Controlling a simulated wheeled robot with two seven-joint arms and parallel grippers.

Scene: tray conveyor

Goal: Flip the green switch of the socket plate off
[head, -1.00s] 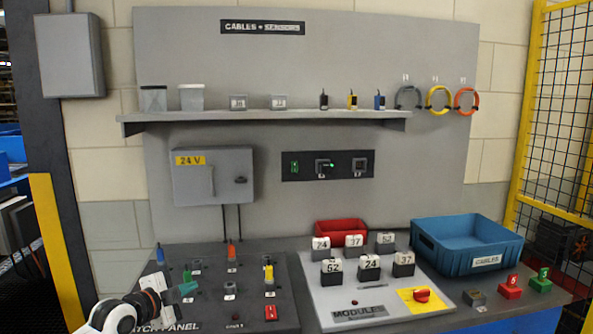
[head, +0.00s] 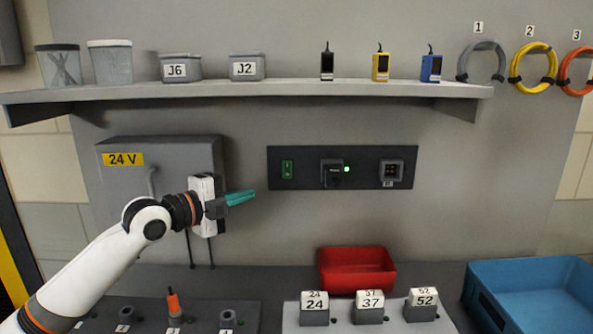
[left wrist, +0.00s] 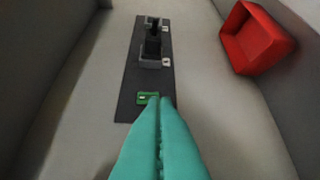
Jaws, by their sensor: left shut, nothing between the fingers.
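The dark socket plate (head: 342,167) is mounted on the grey wall panel. The green switch (head: 288,170) is at its left end. My right gripper is not in view.
A grey 24 V cabinet (head: 165,185) stands behind my left arm. The shelf (head: 250,93) with boxes and sensors runs above the plate. A red bin (head: 356,270), a blue crate (head: 535,285) and numbered modules (head: 370,307) are below. The wall around the plate is clear.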

